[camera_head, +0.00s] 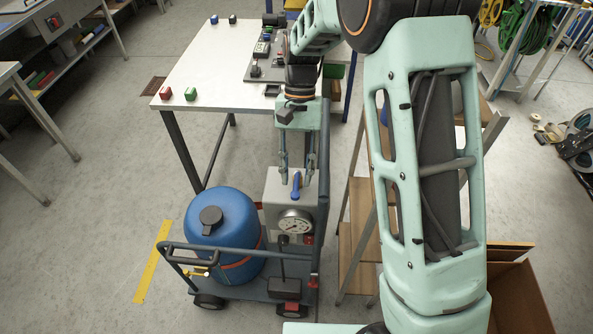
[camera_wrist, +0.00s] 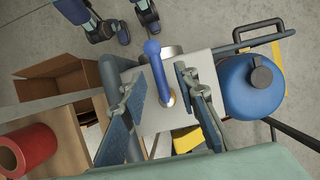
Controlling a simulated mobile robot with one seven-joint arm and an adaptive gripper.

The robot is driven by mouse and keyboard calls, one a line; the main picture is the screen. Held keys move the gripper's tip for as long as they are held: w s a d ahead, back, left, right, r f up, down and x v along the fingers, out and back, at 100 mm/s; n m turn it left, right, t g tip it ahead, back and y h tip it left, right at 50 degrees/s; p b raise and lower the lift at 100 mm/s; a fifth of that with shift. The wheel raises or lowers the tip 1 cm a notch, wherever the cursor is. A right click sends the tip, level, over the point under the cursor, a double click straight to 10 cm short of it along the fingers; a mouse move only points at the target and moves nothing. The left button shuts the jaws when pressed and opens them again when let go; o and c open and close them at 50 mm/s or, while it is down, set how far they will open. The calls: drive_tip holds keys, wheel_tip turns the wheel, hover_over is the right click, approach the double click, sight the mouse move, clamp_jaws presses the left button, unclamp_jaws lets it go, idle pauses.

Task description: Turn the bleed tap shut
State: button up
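A tap with a blue lever (camera_head: 296,184) stands on top of a grey box (camera_head: 276,188) on a cart. In the wrist view the blue lever (camera_wrist: 158,72) has a rounded end at the top and a brass-coloured pivot below. My gripper (camera_head: 296,172) points down above the box, its fingers apart. In the wrist view my gripper (camera_wrist: 156,84) has one finger on each side of the lever, with gaps visible. I cannot tell how far down the fingertips reach beside the lever. A round dial gauge (camera_head: 294,222) is on the box's front.
A blue tank (camera_head: 223,230) stands on the cart left of the box. Dark cart rails (camera_head: 322,170) rise close to the box's right. A white table (camera_head: 205,68) with small blocks and a panel stands behind. Wooden shelving (camera_head: 357,225) is at the right.

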drive_tip(key=v, duration=1.2)
drive_tip(key=shift+d, duration=0.1)
